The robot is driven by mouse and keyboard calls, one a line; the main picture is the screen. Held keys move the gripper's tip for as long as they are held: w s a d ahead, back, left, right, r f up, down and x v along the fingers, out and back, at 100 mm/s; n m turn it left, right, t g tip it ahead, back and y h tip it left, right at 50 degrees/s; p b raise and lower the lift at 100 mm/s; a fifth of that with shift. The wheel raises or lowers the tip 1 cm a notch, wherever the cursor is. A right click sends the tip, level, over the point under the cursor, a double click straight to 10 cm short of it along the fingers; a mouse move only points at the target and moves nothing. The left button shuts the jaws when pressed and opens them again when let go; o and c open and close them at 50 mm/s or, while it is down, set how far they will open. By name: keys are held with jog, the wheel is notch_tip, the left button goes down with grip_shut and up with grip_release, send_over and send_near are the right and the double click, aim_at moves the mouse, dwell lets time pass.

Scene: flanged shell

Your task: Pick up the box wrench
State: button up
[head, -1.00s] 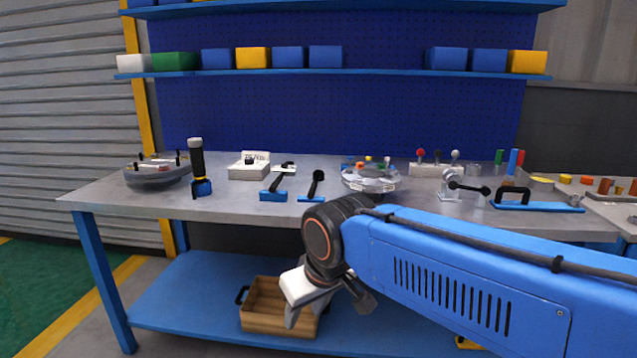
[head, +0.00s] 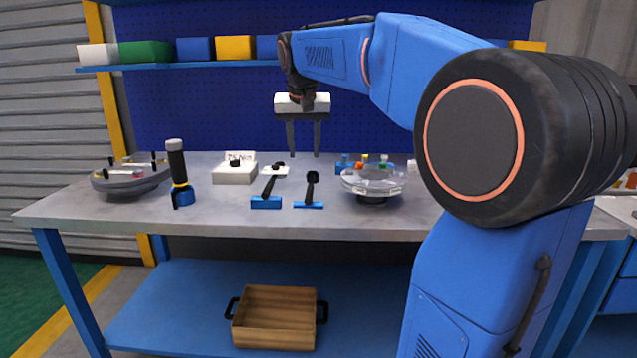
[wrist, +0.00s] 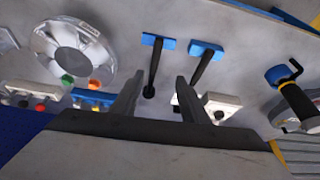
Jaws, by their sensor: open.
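No thing in view is plainly a box wrench; I cannot tell which item it is. Two black-handled tools with blue crosspieces lie on the bench: a left one (head: 268,192) and a right one with a round black end (head: 311,188). In the wrist view the right one (wrist: 154,65) has its round end between the fingers in the picture, and the left one (wrist: 205,62) is beside it. My gripper (head: 304,153) is open and empty, pointing down above the back of the bench. Its fingers also show in the wrist view (wrist: 157,85).
A dark round fixture (head: 130,180) and a black-and-blue upright tool (head: 178,172) stand at left. A white box (head: 235,172) is behind. A clear round flanged part (head: 372,182) stands right of the tools. A wooden crate (head: 276,346) sits on the lower shelf. The bench front is clear.

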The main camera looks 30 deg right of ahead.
jog(key=w+d, duration=0.2)
send_over(310, 186)
jog(key=s+a, duration=0.2)
jog(key=shift+m, duration=0.3)
jog(key=f, duration=1)
jog(key=shift+d+f, duration=0.15)
jog(key=shift+d, duration=0.05)
jog(key=shift+x, duration=2.6)
jog(key=shift+d, duration=0.2)
grip_shut()
